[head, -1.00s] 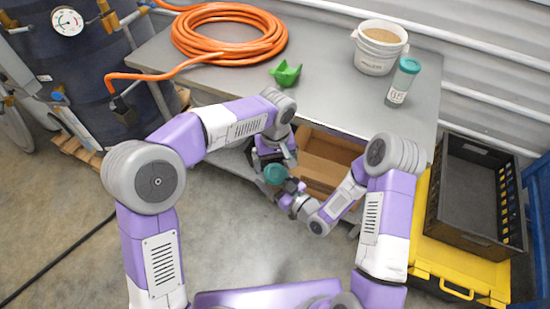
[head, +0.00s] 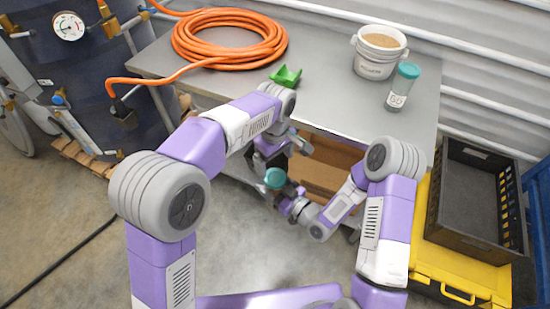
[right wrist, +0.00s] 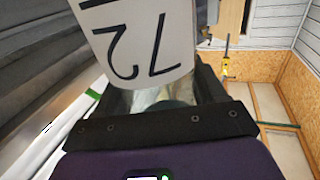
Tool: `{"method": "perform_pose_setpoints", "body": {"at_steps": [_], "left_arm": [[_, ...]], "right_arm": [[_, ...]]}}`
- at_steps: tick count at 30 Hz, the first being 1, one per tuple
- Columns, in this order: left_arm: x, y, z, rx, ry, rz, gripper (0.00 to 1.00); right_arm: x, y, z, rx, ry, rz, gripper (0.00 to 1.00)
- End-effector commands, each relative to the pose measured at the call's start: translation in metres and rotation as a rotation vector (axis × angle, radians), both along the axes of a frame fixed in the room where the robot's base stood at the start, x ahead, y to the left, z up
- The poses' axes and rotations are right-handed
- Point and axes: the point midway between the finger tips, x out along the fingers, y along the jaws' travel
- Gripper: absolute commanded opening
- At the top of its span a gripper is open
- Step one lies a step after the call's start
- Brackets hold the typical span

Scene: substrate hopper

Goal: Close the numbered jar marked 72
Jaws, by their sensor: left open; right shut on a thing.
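The jar marked 72 is in my right gripper (head: 289,198), in front of the table edge. Its teal lid (head: 275,178) shows from above in the head view, and most of its body is hidden there. In the right wrist view its white label (right wrist: 142,42) reads 72 upside down, with the clear body between the dark fingers of my right gripper (right wrist: 165,95). My left gripper (head: 269,160) is open, just behind the lid. I cannot tell whether it touches the lid, or how tightly the lid sits.
Another teal-lidded jar (head: 402,86), its number hard to read, stands on the table (head: 325,95). A bucket of substrate (head: 379,50), green scoop (head: 286,76) and orange hose (head: 228,38) are also there. A cardboard box (head: 330,170) sits below; a black crate (head: 470,200) is at right.

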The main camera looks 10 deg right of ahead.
Motion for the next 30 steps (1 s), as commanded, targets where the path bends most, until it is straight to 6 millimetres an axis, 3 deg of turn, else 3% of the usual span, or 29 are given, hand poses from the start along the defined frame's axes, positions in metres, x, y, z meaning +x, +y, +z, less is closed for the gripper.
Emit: {"method": "perform_pose_setpoints", "body": {"at_steps": [15, 28, 30], "left_arm": [[0.000, 0.000, -0.069, 0.003, 0.003, -0.002, 0.94], [0.000, 0.000, -0.079, 0.001, 0.001, -0.002, 0.94], [0.000, 0.000, -0.079, 0.002, 0.001, -0.002, 0.86]], "right_arm": [[0.000, 0.000, 0.001, 0.001, -0.002, 0.000, 0.00], [0.000, 0.000, 0.001, 0.001, -0.002, 0.000, 0.00], [0.000, 0.000, 0.001, 0.001, -0.002, 0.000, 0.00]]}}
